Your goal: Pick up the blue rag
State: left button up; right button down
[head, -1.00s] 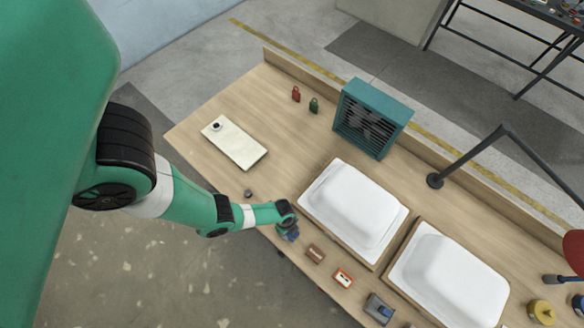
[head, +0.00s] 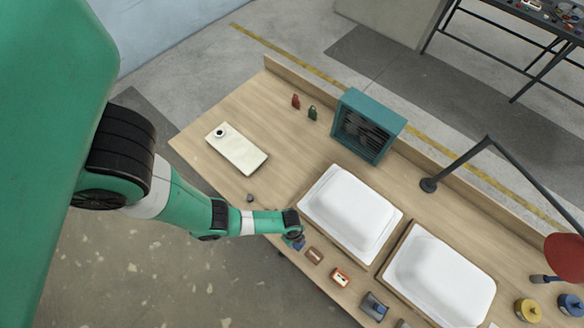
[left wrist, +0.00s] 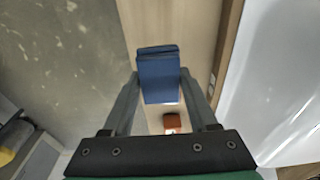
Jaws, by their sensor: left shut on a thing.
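The blue rag (left wrist: 158,72) is a folded dark blue block in the left wrist view, between the two fingers of my left gripper (left wrist: 159,88). The fingers press on its left and right sides. In the head view the rag (head: 296,243) shows only as a small blue patch under my left gripper (head: 292,236), at the near edge of the wooden table, left of a brown block. The wrist hides most of it there. Whether the rag is clear of the tabletop is hard to tell. My right gripper is not in view.
Two white tub shells (head: 351,212) (head: 440,275) lie right of the gripper. A brown block (head: 315,256), an orange-and-white item (head: 340,278) and a grey-blue tool (head: 374,306) line the near edge.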

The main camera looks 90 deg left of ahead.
pick_arm(q)
jog(key=w+d+r+p, duration=0.1)
jog(key=w+d+r, duration=0.3)
jog(key=d, duration=0.4)
jog(key=shift+w+d+r, duration=0.2)
jog(key=shift+d+r, duration=0.05)
jog(key=shift+r, duration=0.1)
